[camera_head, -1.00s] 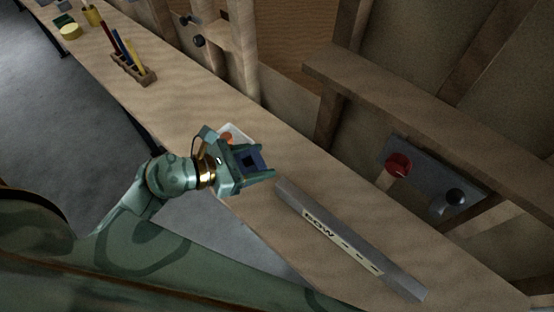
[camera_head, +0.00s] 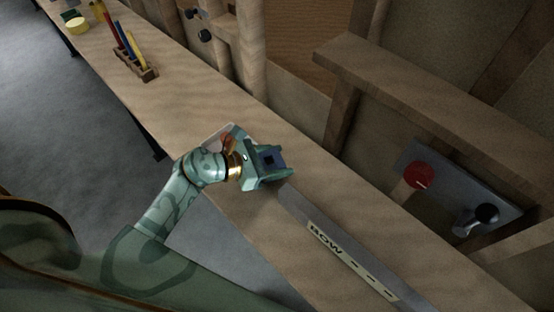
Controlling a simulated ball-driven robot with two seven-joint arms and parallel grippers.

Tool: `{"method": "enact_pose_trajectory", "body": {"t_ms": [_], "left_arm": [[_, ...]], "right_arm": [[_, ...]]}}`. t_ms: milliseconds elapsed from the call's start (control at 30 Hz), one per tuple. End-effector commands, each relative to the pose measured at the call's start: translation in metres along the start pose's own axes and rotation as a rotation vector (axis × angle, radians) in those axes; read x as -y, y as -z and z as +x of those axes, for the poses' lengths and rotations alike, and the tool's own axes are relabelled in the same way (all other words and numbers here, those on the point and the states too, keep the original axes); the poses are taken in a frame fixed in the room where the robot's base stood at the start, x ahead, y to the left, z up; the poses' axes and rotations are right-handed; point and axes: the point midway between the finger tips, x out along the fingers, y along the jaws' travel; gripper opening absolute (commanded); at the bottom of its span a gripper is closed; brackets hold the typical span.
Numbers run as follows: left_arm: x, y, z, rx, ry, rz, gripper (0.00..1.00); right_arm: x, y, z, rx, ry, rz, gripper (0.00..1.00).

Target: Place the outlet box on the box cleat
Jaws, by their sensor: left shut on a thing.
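My left gripper (camera_head: 279,163) is shut on a small dark blue box (camera_head: 271,160), which I take to be the outlet box. Whether the box touches anything below cannot be told. No part is clearly recognisable as the box cleat; a grey plate (camera_head: 408,159) on the wall at the right carries a red knob and a dark round knob. My right gripper is not in view.
The wooden bench (camera_head: 195,105) runs from upper left to lower right. A wooden rack with several coloured tools (camera_head: 134,66) stands at its far end. A pale tray (camera_head: 214,134) sits partly hidden behind my left wrist. A wooden shelf beam (camera_head: 420,100) juts out at the right.

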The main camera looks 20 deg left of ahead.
Motion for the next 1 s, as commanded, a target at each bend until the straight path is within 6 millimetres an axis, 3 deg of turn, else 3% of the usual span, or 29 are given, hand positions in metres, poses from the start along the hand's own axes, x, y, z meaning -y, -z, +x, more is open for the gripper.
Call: {"method": "enact_pose_trajectory", "body": {"t_ms": [200,233,300,667,1000], "left_arm": [[0.000,0.003,0.001,0.000,0.000,0.001,0.27],[0.000,0.002,0.001,0.000,-0.001,0.001,0.63],[0.000,0.002,0.001,0.000,0.000,0.001,0.76],[0.000,-0.001,-0.006,-0.001,-0.001,0.001,0.76],[0.001,-0.001,-0.080,-0.004,0.000,0.001,0.76]], "right_arm": [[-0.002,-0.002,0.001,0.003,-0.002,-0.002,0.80],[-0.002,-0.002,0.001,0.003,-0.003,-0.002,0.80],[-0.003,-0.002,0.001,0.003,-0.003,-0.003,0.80],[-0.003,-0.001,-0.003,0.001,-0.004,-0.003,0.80],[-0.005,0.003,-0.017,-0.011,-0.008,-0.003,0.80]]}}
